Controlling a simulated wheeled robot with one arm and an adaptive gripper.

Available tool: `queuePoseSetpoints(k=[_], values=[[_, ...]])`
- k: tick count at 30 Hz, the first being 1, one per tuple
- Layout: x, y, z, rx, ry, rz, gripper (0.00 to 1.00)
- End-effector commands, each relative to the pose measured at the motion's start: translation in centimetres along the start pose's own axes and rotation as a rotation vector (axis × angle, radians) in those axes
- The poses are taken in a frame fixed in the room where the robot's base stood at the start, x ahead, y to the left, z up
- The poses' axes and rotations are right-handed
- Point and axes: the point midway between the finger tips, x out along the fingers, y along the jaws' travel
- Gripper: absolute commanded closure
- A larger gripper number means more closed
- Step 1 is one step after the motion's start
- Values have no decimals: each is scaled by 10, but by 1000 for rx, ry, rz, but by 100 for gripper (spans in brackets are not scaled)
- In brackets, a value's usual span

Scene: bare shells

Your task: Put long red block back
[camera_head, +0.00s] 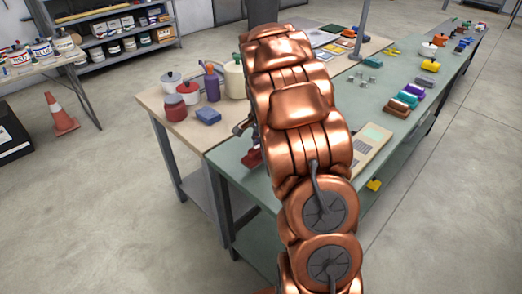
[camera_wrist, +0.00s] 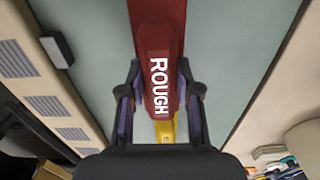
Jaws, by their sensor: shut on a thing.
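The long red block (camera_wrist: 158,35), marked "ROUGH" in white, runs up the middle of the wrist view to its top edge. My gripper (camera_wrist: 159,85) is shut on it, with one dark finger along each side. A yellow thing (camera_wrist: 165,130) shows just below the block's near end, partly hidden by my gripper. In the head view my copper arm covers the middle. A small red part (camera_head: 252,158) shows at the arm's left edge over the green table (camera_head: 232,172); most of the block and my gripper are hidden there.
A wooden table (camera_head: 180,130) adjoins at left with pots, a purple bottle (camera_head: 211,83) and a blue block (camera_head: 208,116). A beige device (camera_head: 368,146) is right of my arm. Coloured blocks (camera_head: 404,101) lie farther along the green table. An orange cone (camera_head: 61,114) stands on the floor.

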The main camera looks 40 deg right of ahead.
Motion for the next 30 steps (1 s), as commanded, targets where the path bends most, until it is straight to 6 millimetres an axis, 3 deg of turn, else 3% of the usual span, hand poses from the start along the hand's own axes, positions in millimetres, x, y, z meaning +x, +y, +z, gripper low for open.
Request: queuePoseSetpoints(k=[8,17,28,29,30], values=[[5,-6,-4,0,-3,3,95],[35,-6,-4,-1,-3,2,95],[40,-6,-4,-1,-2,1,95],[39,-6,-4,-1,-2,1,64],[39,-6,-4,-1,-2,1,60]])
